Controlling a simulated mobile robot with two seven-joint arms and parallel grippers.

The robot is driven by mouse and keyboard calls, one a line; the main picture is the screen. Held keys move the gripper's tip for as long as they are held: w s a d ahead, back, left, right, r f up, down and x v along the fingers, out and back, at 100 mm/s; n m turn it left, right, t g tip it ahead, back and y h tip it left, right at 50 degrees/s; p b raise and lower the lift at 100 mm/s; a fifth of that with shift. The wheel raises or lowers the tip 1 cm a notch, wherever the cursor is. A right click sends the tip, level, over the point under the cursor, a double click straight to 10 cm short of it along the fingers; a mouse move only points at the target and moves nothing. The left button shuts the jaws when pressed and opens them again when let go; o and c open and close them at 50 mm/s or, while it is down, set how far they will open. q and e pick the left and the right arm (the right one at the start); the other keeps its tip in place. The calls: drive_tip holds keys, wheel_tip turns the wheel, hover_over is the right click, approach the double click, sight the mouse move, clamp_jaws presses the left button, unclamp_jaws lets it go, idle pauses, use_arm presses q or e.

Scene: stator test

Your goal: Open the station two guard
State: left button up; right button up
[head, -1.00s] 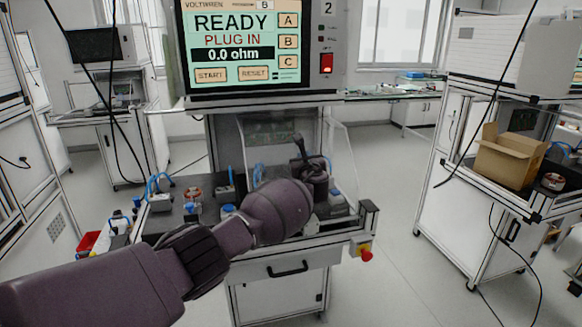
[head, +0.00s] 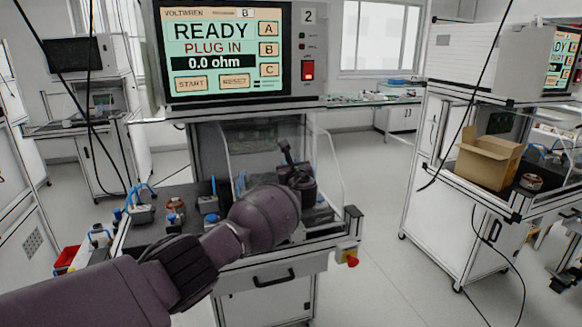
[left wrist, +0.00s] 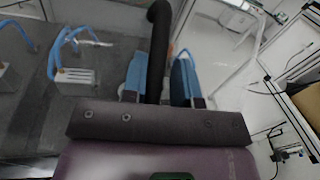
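Station two carries the number 2 on its screen housing (head: 308,16). Its clear guard (head: 328,165) stands above the bench behind my left gripper; from here I cannot tell how far it is raised. My left arm reaches in from the left, and my left gripper (head: 296,178) is at the guard's front. In the left wrist view my left gripper (left wrist: 160,82) has its two blue-padded fingers on either side of a dark bar (left wrist: 157,45), which looks like the guard's handle. The bar fills the gap between them. My right gripper is not in view.
The screen (head: 222,52) reads READY, PLUG IN. Blue-topped fixtures (head: 208,205) and a copper-coloured coil (head: 175,207) sit on the bench left of my arm. A red knob (head: 351,260) sticks out at the front right. A cardboard box (head: 488,162) is on the right station.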

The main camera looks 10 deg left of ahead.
use_arm(q)
drive_tip(key=shift+s+d+r+p, duration=0.15)
drive_tip(key=shift+s+d+p, duration=0.05)
drive_tip(key=shift+s+p, duration=0.25)
drive_tip(key=p+v, duration=0.3)
drive_tip(key=v, duration=0.6)
drive_tip(key=shift+s+d, duration=0.15)
drive_tip(key=shift+s, duration=0.2)
